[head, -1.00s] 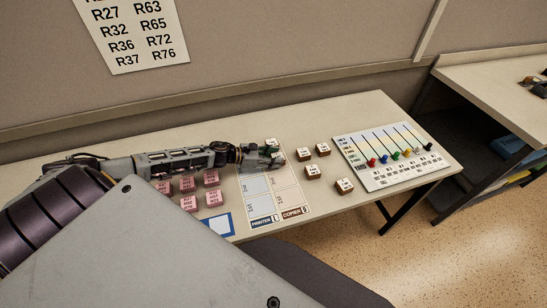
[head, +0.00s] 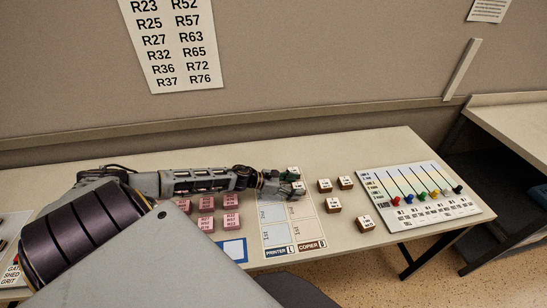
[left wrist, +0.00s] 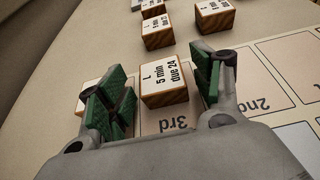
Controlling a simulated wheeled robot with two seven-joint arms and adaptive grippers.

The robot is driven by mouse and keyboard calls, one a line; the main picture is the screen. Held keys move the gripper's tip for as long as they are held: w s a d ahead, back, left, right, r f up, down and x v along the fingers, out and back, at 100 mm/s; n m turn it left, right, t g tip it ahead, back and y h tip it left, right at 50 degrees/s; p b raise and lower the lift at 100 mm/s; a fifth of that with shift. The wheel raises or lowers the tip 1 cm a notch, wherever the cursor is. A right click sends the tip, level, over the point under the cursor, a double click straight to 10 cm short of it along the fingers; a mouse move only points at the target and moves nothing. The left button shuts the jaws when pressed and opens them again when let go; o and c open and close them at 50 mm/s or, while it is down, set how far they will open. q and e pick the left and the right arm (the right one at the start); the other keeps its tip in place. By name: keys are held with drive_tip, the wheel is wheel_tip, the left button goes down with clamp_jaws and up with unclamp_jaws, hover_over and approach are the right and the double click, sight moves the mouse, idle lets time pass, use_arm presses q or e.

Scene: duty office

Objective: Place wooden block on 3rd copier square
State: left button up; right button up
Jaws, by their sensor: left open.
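A wooden block (left wrist: 164,82) with a white top reading "L 5 min due 24" sits on the tan 3rd square (left wrist: 178,124) in the left wrist view, covering part of it. It also shows in the head view (head: 299,187). My left gripper (left wrist: 160,88) is open, with one green pad on each side of this block; whether either pad touches it is unclear. In the head view my left gripper (head: 286,183) is over the far end of the printer and copier card (head: 291,232). My right gripper is not in view.
Another block (head: 293,170) stands just beyond, partly behind a finger. Several loose blocks (head: 333,205) stand right of the card. Pink blocks (head: 206,203) lie left of it. A slider board (head: 420,195) is at the table's right end.

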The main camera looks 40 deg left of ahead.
sight(297, 186)
use_arm(q)
drive_tip(key=shift+s+a+r, duration=0.15)
drive_tip(key=shift+s+a, duration=0.2)
drive_tip(key=shift+s, duration=0.1)
drive_tip(key=shift+v, duration=0.8)
drive_tip(key=shift+s+a+r, duration=0.2)
drive_tip(key=shift+s+a, duration=0.05)
drive_tip(key=shift+s, duration=0.05)
drive_tip(key=shift+s+a+r, duration=0.15)
drive_tip(key=shift+s+a, duration=0.05)
drive_tip(key=shift+s, duration=0.05)
drive_tip(key=shift+v, duration=0.75)
drive_tip(key=shift+s+a, duration=0.1)
drive_tip(key=shift+p+v, duration=0.45)
drive_tip(key=shift+v, duration=1)
drive_tip(key=shift+p+v, duration=0.35)
drive_tip(key=shift+v, duration=0.7)
drive_tip(key=shift+s+a+r, duration=0.2)
drive_tip(key=shift+r, duration=0.1)
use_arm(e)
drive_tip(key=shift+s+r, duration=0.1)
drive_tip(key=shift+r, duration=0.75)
